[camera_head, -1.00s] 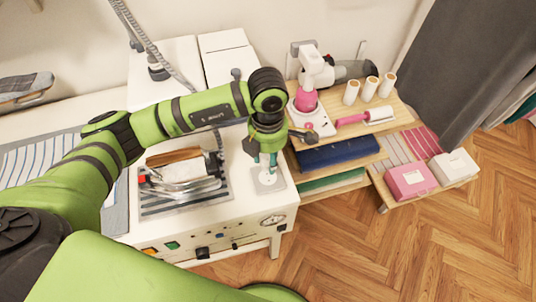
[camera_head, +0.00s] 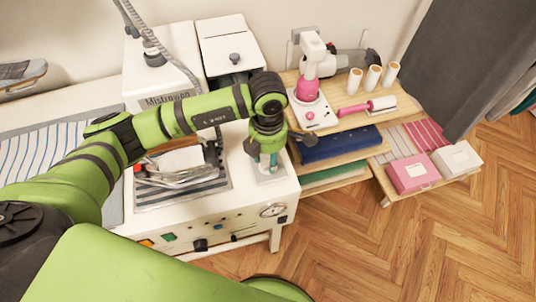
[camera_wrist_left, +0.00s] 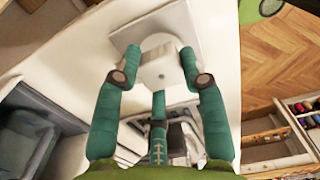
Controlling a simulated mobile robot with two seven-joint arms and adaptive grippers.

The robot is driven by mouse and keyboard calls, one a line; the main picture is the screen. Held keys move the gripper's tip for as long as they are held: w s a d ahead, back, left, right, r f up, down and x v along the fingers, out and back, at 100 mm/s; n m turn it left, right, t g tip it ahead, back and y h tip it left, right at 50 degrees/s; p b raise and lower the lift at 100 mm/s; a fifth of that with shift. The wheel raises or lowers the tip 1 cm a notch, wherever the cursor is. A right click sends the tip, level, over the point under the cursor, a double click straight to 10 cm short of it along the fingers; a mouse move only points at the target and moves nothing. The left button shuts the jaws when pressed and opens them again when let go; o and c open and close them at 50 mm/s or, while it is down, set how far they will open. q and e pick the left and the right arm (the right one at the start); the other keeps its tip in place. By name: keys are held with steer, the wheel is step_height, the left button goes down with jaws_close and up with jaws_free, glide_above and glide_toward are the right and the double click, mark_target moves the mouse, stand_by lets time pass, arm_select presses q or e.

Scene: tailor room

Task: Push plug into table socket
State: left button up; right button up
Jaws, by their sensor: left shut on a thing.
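The plug (camera_wrist_left: 160,68) is a white round-faced body in the left wrist view. My left gripper (camera_wrist_left: 160,80) has its teal fingers shut around it. In the head view the left gripper (camera_head: 267,163) points down at the right part of the white ironing table (camera_head: 225,215), over the pale square socket plate (camera_head: 277,175). The plate (camera_wrist_left: 188,25) also shows behind the plug in the wrist view. The fingers hide most of the plug in the head view, and I cannot tell whether it touches the socket. My right gripper is not in view.
An iron (camera_head: 175,175) rests on a striped mat (camera_head: 185,200) left of the gripper. A wooden shelf (camera_head: 345,121) at the right holds a pink-and-white machine (camera_head: 308,80), thread cones and a lint roller (camera_head: 368,106). Pink and white boxes stand lower right. The wooden floor in front is clear.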

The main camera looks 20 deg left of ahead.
mark_target(268, 159)
arm_select(q)
steer(key=shift+b, duration=0.75)
stand_by(1.8)
steer(key=shift+f+b, duration=0.6)
steer(key=shift+b, duration=0.05)
steer(key=o, duration=1.1)
steer(key=shift+o, duration=0.2)
steer(key=shift+r, duration=0.1)
step_height(268, 159, up, 12)
